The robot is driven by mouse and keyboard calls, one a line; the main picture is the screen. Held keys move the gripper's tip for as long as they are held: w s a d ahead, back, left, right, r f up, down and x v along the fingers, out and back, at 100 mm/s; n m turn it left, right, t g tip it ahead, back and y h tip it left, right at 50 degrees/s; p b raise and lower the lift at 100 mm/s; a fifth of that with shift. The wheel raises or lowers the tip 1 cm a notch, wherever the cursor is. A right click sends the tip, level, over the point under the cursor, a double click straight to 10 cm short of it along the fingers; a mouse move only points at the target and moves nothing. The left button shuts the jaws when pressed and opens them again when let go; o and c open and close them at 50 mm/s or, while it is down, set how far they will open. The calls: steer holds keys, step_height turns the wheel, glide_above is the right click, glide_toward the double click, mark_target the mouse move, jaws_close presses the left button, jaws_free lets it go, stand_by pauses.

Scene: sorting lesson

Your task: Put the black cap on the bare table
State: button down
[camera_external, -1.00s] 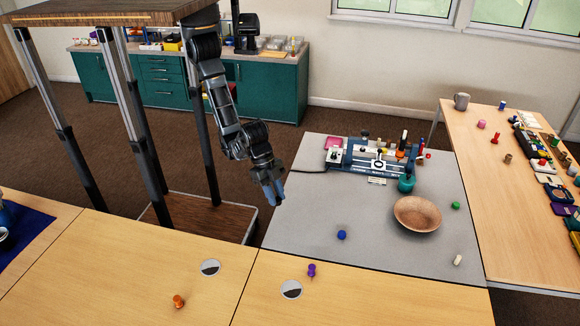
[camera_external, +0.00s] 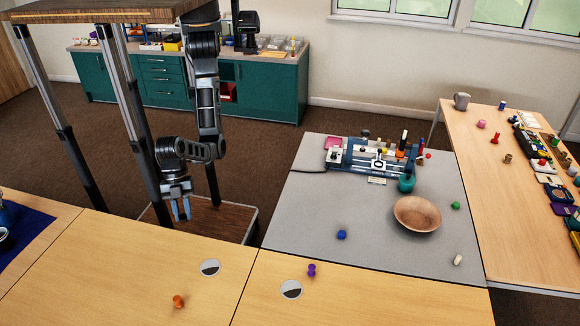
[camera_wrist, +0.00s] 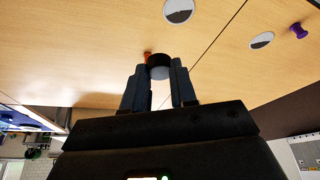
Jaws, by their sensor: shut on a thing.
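The black cap (camera_wrist: 159,60) shows in the wrist view between the fingertips of my gripper (camera_wrist: 158,75). My gripper is shut on it. In the external view my gripper (camera_external: 181,211) hangs fingers down, just past the far edge of the wooden table (camera_external: 126,265). The cap is too small to make out there. The wooden table's top is mostly bare around an orange pin-shaped piece (camera_external: 179,301), which in the wrist view (camera_wrist: 147,55) is partly hidden behind the cap.
Two round black-and-white discs (camera_external: 210,267) (camera_external: 291,289) and a purple pin-shaped piece (camera_external: 311,270) are on the wooden tables. A grey table (camera_external: 300,212) holds a brown bowl (camera_external: 417,213), a blue ball (camera_external: 342,235) and a blue rack-like device (camera_external: 350,160). A dark blue mat (camera_external: 28,230) lies far left.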

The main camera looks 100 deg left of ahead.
step_height(320, 180, down, 7)
steer(key=p, duration=0.1)
glide_above(228, 257)
steer(key=a, duration=0.1)
steer(key=f, duration=0.8)
steer(key=shift+s, duration=0.2)
steer(key=shift+f, duration=1.95)
steer(key=shift+a, duration=0.1)
steer(key=shift+f, duration=0.2)
steer(key=c, duration=0.9)
jaws_free()
steer(key=shift+r, duration=0.1)
